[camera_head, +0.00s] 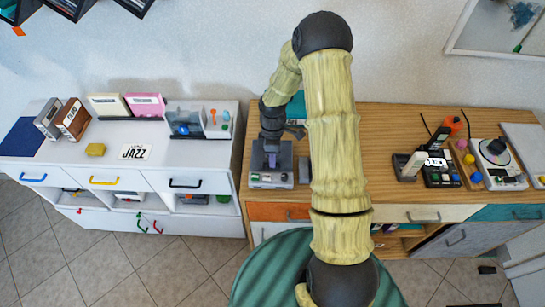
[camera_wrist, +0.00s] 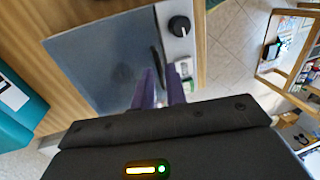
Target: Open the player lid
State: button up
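The player (camera_head: 271,180) is a small grey-white box at the front edge of the wooden cabinet top. In the wrist view its flat blue-grey lid (camera_wrist: 105,62) lies over the body, with a dark handle (camera_wrist: 157,65) along the edge beside the pale control strip, which carries a black knob (camera_wrist: 179,26). My gripper (camera_head: 271,150) points down at the player. In the wrist view its two purple fingers (camera_wrist: 160,88) stand apart near the handle's end. Whether they touch the handle is hard to tell.
A teal box (camera_wrist: 20,110) is close beside the player in the wrist view. A turntable (camera_head: 496,158) and dark devices (camera_head: 440,168) stand farther right on the wooden top (camera_head: 385,125).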

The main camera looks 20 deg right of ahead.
grip_shut()
jog(key=shift+r, duration=0.15)
